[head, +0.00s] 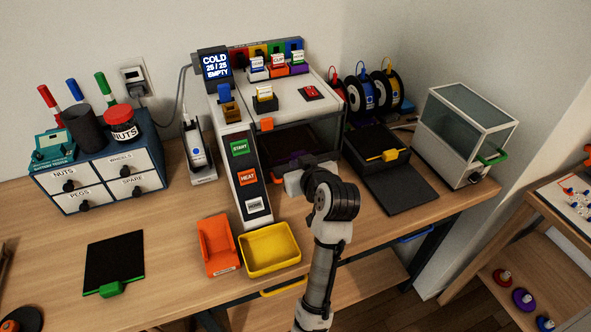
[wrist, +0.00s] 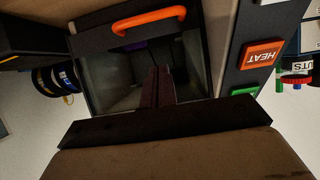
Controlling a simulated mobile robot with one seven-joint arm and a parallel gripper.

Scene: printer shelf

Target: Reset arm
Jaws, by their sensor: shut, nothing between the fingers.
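My gripper (head: 290,182) is in front of the white printer (head: 293,103), near its dark chamber opening (head: 300,140). In the wrist view its two dark fingers (wrist: 160,85) lie side by side, shut with nothing between them. The fingers show against the chamber, which also shows in the wrist view (wrist: 115,75). The printer's orange handle (wrist: 148,20) is at the top of the wrist view. My arm is bent at a dark joint and reaches from the lower middle of the head view. It hides part of the printer's lower front.
The button panel (head: 247,175) stands left of my gripper. A yellow bin (head: 269,262) and an orange holder (head: 216,247) lie front left. A black unit with a yellow latch (head: 378,150) and a glass box (head: 462,135) stand right. A black mat (head: 114,262) lies far left.

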